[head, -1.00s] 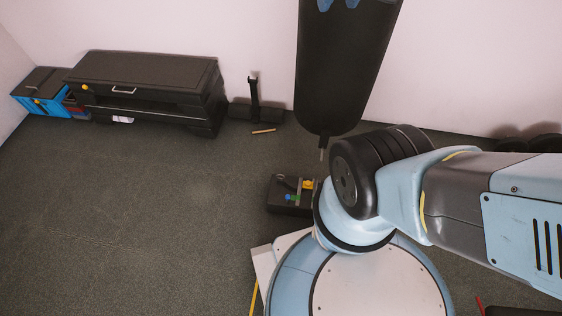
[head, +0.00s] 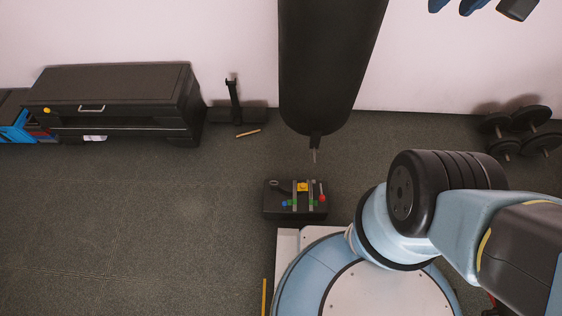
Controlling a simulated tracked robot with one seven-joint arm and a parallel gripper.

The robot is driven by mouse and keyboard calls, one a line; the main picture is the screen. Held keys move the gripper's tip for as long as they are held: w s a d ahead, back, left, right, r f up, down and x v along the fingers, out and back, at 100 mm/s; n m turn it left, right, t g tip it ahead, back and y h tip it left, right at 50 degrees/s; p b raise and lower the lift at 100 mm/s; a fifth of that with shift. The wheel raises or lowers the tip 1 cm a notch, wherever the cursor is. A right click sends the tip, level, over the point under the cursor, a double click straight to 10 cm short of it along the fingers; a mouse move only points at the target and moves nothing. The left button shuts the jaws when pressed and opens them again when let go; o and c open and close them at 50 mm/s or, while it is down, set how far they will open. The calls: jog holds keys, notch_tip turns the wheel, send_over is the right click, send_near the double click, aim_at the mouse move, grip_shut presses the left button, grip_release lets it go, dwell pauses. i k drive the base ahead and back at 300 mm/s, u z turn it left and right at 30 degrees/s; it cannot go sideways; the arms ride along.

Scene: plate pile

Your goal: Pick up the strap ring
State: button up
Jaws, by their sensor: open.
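A small dark ring (head: 274,183) lies at the left end of the top of a low black box (head: 295,213). It looks like the strap ring, but it is too small to be sure, and no strap can be made out. Two blue fingertips of my gripper (head: 455,5) show at the top edge, to the right of the hanging bag. They stand apart, open, with nothing seen between them. The rest of the gripper is cut off. It is far from the box in the picture.
The box top also bears a yellow piece (head: 302,187), a red-ended piece (head: 322,197) and small blue and green pieces. A black punching bag (head: 330,70) hangs behind. A black cabinet (head: 115,85) and dumbbells (head: 525,120) stand along the wall. Left floor is clear.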

aim_at(273, 187)
jog(key=u, duration=0.1)
jog(key=k, duration=1.05)
jog(key=u, duration=0.3)
jog(key=i, duration=1)
